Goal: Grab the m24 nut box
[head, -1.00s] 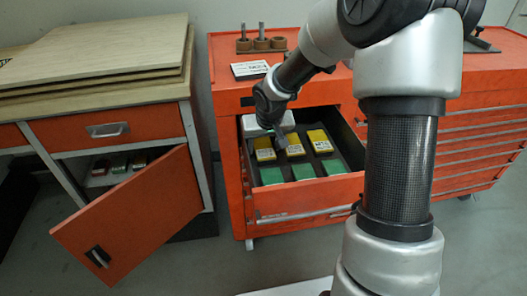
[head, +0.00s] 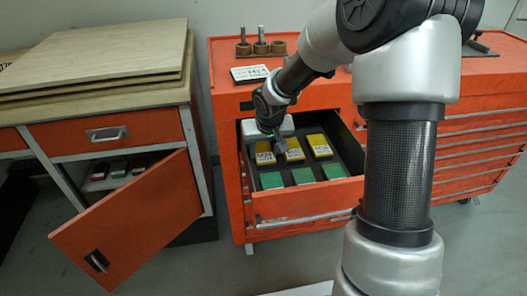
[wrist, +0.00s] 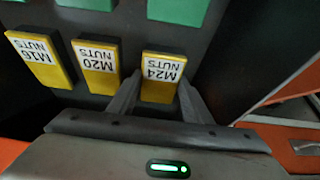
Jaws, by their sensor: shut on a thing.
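The yellow M24 nuts box (wrist: 161,77) has a white label, upside down in the wrist view. It lies in the open drawer at the end of a row of yellow boxes. In the head view the M24 box (head: 264,152) is the leftmost one. My gripper (wrist: 160,82) is shut on it, with one finger along each side.
The M20 box (wrist: 97,65) sits close beside a finger, with the M16 box (wrist: 41,58) beyond. Several green boxes (head: 303,175) lie toward the drawer front (head: 310,200). A cabinet door (head: 135,222) hangs open at left.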

